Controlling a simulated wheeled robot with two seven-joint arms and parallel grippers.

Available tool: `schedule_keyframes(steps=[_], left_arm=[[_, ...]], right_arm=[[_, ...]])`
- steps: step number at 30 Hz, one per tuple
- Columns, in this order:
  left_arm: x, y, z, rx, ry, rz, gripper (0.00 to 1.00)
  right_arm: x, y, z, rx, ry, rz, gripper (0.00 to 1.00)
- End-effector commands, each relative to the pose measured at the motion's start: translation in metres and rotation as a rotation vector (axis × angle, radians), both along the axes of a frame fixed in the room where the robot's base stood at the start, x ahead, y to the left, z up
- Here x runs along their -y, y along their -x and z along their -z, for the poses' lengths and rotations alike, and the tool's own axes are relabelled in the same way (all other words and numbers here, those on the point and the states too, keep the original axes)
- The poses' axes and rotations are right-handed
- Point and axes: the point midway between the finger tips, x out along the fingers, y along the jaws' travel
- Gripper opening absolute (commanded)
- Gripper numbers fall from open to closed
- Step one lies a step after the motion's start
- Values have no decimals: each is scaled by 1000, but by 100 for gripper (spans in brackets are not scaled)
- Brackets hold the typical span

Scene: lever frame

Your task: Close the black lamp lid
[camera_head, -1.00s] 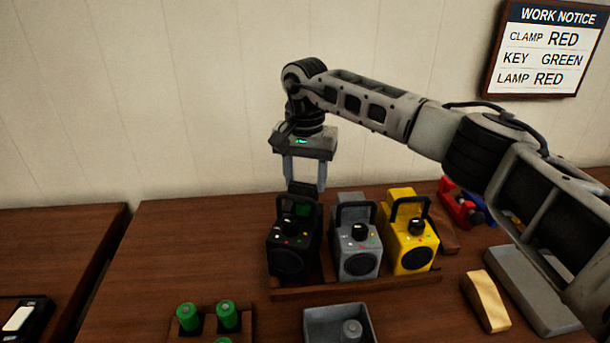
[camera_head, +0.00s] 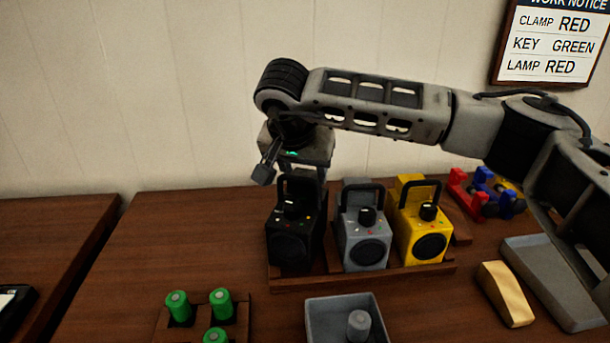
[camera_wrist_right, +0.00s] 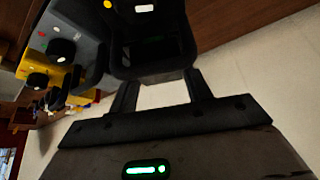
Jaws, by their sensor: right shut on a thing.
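The black lamp (camera_head: 293,244) stands at the left end of a row of three in a wooden tray (camera_head: 350,283), with its handle upright. My right gripper (camera_head: 303,172) reaches down from above at the black lamp's back, and its fingertips are partly hidden behind the handle. The gripper is shut on what looks like the black lamp's lid. The lid itself is hard to make out, so its angle cannot be told. My left gripper is not in view.
A grey lamp (camera_head: 363,240) and a yellow lamp (camera_head: 422,235) stand close to its right. In front are green cylinders (camera_head: 220,303) in a holder and a grey bin (camera_head: 315,315). Red and blue clamps (camera_head: 485,192) lie at right. The table left of the tray is clear.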

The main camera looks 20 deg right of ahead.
Motion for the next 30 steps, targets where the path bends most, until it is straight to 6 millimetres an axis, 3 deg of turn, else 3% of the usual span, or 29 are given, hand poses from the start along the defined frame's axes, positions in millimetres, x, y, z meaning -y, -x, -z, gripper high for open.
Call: schedule_keyframes(steps=[5,6,8,9,20,25,30], left_arm=[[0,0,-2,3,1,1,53],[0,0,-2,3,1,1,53],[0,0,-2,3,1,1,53],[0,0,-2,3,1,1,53],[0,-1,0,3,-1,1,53],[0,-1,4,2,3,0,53],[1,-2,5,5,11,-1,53]], right_arm=[[-1,0,-1,-1,-2,0,26],[-1,0,-1,-1,-2,-2,52],[-1,0,-1,-1,-1,-1,68],[-1,0,-1,-2,-2,-1,71],[-2,2,-6,-2,-3,-2,71],[-10,13,-31,2,-4,-5,71],[-21,29,-68,3,-3,-4,71]])
